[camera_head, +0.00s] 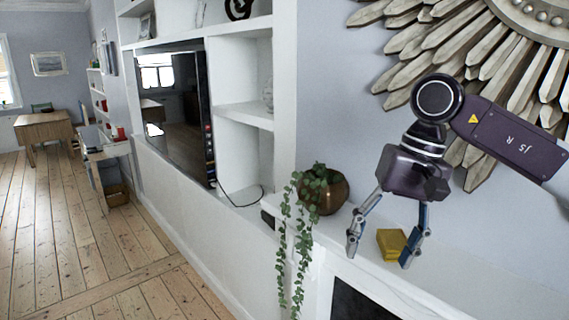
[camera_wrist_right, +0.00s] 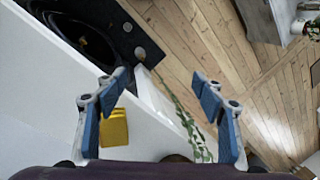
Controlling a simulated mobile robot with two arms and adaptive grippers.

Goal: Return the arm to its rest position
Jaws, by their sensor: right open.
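My right gripper (camera_head: 381,254) hangs over the white mantel shelf (camera_head: 440,290), with its fingers spread and nothing held. In the right wrist view the two blue-padded fingers (camera_wrist_right: 160,78) stand wide apart. A small yellow block (camera_head: 391,243) rests on the shelf and shows between the fingers in the head view. In the right wrist view the block (camera_wrist_right: 114,128) lies close beside the left-hand finger in the picture. Whether the finger touches it I cannot tell. My right arm reaches in from the right. My left gripper is not in view.
A brown round pot (camera_head: 327,193) with a trailing plant (camera_head: 290,235) stands on the shelf left of the gripper. A sunburst wall ornament (camera_head: 450,45) hangs behind my arm. A television (camera_head: 172,108) and white shelving (camera_head: 245,85) are further left. Open floorboards (camera_head: 75,240) lie beyond.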

